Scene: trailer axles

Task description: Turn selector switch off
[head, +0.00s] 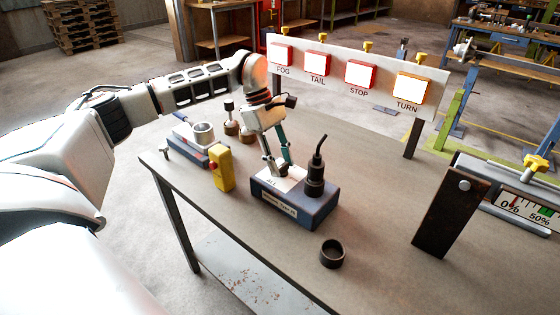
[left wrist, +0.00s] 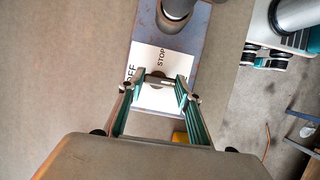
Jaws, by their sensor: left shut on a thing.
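The selector switch sits on a white label plate (left wrist: 150,98) on top of a dark blue box (head: 305,206). "OFF" and "STOP" can be read on the plate in the left wrist view. My left gripper (head: 277,172) reaches down onto the plate. Its fingertips are shut on the small dark switch knob (left wrist: 157,77), which the fingers partly hide, so its exact pointing is hard to tell. A black plug with a cable (head: 315,175) stands upright on the same box. My right gripper is not in view.
A board behind the table carries lit FOG (head: 281,54), TAIL (head: 316,61), STOP (head: 360,75) and TURN (head: 408,89) lamps. A yellow box with a red button (head: 222,168) stands left of the blue box. A dark ring (head: 332,254) lies in front.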

